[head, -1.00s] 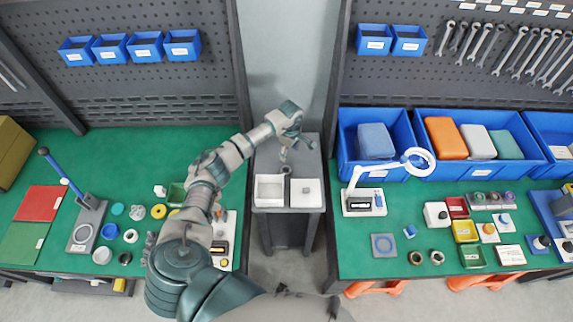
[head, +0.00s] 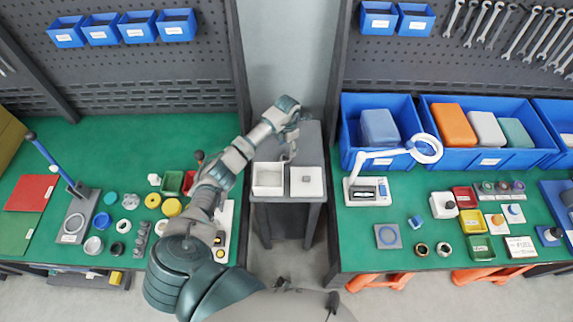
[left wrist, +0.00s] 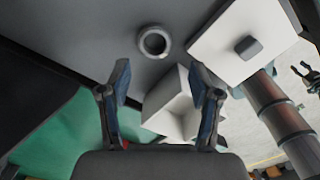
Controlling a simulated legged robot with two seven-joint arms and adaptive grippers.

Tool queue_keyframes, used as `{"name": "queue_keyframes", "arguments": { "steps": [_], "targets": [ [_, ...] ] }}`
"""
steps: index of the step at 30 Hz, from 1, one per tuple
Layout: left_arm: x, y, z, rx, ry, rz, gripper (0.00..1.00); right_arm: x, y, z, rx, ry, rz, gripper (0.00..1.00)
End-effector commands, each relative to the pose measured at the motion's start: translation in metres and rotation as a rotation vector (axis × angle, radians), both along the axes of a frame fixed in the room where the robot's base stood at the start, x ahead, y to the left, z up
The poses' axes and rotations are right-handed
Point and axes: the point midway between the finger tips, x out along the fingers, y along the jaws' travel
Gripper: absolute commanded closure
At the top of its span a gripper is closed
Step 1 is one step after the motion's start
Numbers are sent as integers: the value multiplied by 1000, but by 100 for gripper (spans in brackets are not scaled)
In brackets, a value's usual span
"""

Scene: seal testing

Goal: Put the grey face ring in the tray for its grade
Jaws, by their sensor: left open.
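The grey face ring (left wrist: 154,42) lies flat on the grey cart top, clear in the left wrist view. In the head view it is mostly or wholly hidden by my left gripper (head: 290,152). In the left wrist view my left gripper (left wrist: 160,100) is open and empty, its fingers apart, with the ring ahead of its tips. A green tray (head: 172,182) and a partly hidden red one stand on the left bench. My right gripper cannot be made out clearly.
A ring-shaped magnifier lamp (head: 427,148) stands on the right bench. Loose seals and rings lie on the left bench, partly behind my arm.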

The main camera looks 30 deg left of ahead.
Motion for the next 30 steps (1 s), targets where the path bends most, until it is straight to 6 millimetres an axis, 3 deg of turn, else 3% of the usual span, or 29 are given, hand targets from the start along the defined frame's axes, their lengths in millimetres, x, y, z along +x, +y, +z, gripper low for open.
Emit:
{"name": "queue_keyframes", "arguments": {
  "steps": [1, 9, 13, 15, 21, 30],
  "targets": [
    [0, 1, -16, -1, 2, 1, 36, -1, -4, -12, -5, 2, 0, 60],
    [0, 5, -33, -4, -2, 1, 36, -2, -15, -24, -17, 4, -1, 60],
    [1, 5, -54, -5, 1, 1, 36, -7, -11, -41, -14, 12, -2, 60],
    [1, 6, -67, -5, 2, 1, 36, 16, 5, -44, 3, -7, -6, 60],
    [2, 5, -76, -1, -1, 0, 36, 49, 9, -34, 5, -20, -11, 60],
    [1, 6, -78, -2, -1, 0, 36, 58, 9, -29, 3, -22, -11, 60]
  ]
}}
